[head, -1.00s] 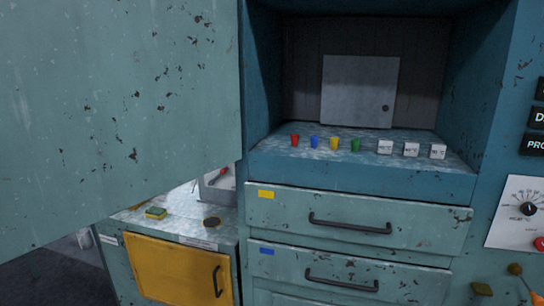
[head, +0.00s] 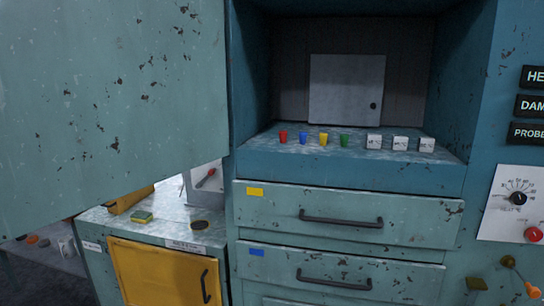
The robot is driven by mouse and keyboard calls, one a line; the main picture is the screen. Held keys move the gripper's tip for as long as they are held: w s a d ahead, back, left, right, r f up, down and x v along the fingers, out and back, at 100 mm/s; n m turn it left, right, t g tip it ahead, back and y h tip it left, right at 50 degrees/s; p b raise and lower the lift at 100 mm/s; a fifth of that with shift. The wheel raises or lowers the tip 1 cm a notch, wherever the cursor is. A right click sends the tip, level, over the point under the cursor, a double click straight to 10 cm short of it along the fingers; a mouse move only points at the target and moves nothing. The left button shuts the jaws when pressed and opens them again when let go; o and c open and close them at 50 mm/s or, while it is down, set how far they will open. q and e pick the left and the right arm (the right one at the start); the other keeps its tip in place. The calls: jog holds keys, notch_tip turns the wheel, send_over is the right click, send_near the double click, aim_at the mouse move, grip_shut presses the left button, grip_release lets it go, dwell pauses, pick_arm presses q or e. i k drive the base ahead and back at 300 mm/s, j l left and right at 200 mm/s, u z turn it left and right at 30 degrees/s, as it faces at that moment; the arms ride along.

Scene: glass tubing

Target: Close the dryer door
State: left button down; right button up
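The dryer door (head: 110,100) is a large pale-green panel with chipped paint, filling the upper left of the head view. It stands swung open, apart from the teal dryer chamber (head: 350,170), whose inside is exposed. A small row of red (head: 283,137), blue (head: 303,138), yellow (head: 323,139) and green (head: 345,140) cups stands on the chamber floor, with white labelled cubes (head: 399,143) to their right. Neither of my grippers shows in the head view.
Drawers with dark handles (head: 341,219) lie below the chamber. A lower cabinet with a yellow door (head: 160,272) stands at left, with a sponge (head: 141,217) on top. At right are a dial panel (head: 512,203), a red button (head: 533,234) and label plates (head: 530,106).

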aim_at(102, 101)
jog(key=k, duration=0.6)
jog(key=z, duration=0.4)
jog(key=j+z, duration=0.15)
jog(key=z, duration=0.6)
jog(key=j+z, duration=0.1)
jog(key=z, duration=0.25)
jog(key=k+j, duration=0.1)
jog(key=j, duration=0.5)
jog(key=k+j, duration=0.1)
jog(key=j, duration=0.5)
jog(key=k+j, duration=0.1)
jog(key=j, duration=1.15)
jog(key=k+j, duration=0.15)
jog(key=j, duration=0.45)
jog(key=k+j, duration=0.1)
jog(key=j, duration=0.5)
jog(key=k+j, duration=0.1)
jog(key=j, duration=0.55)
